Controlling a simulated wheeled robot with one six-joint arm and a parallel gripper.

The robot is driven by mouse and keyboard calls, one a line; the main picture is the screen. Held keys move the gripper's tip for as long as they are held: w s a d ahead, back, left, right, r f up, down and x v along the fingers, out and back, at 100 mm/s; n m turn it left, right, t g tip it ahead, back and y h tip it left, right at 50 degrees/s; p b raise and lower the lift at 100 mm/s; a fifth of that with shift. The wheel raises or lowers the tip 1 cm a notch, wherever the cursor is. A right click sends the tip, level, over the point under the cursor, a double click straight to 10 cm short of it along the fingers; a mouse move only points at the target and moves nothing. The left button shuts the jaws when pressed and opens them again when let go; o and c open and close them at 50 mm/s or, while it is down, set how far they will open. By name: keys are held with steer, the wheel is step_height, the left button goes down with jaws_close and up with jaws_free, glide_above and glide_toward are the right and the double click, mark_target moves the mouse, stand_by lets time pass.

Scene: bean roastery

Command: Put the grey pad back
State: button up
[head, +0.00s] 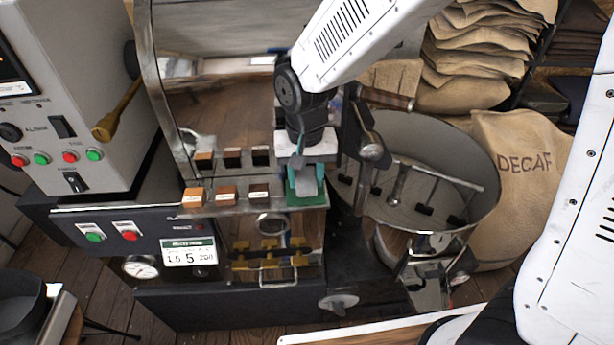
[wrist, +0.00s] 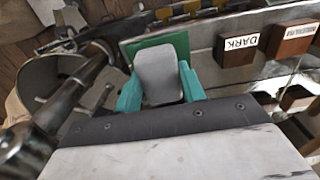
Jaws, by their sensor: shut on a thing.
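The grey pad (wrist: 159,75) is a rounded, light grey piece between the two teal fingers of my gripper (wrist: 160,88). It also shows in the head view (head: 306,181) below my gripper (head: 304,187). My gripper is shut on it and points down at the right end of a narrow metal ledge (head: 243,207). A green square (wrist: 133,48) lies at that end of the ledge, directly behind the pad in the wrist view; it also shows in the head view (head: 306,201). I cannot tell whether the pad touches the green square.
Labelled brown blocks stand left of the green square on the ledge, the nearest marked DARK (wrist: 236,48). A mirror-like metal panel (head: 225,110) rises behind them. A round cooling pan (head: 465,195) with stirring arms and a metal handle (head: 371,150) are close on the right.

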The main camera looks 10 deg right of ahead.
mark_target(305, 177)
steer(key=shift+f, duration=0.8)
steer(key=o, duration=1.2)
steer(key=shift+a, duration=0.1)
step_height(305, 177, up, 12)
steer(key=s+d+r, duration=0.3)
steer(key=s+d, duration=0.1)
steer(key=d, duration=0.3)
steer(key=s+d+r, duration=0.3)
steer(key=s+d, duration=0.1)
steer(key=d, duration=0.2)
steer(key=s+d+t, duration=0.1)
steer(key=s+d, duration=0.7)
steer(key=s, duration=0.3)
steer(key=shift+s+f, duration=0.2)
steer(key=shift+s, duration=0.05)
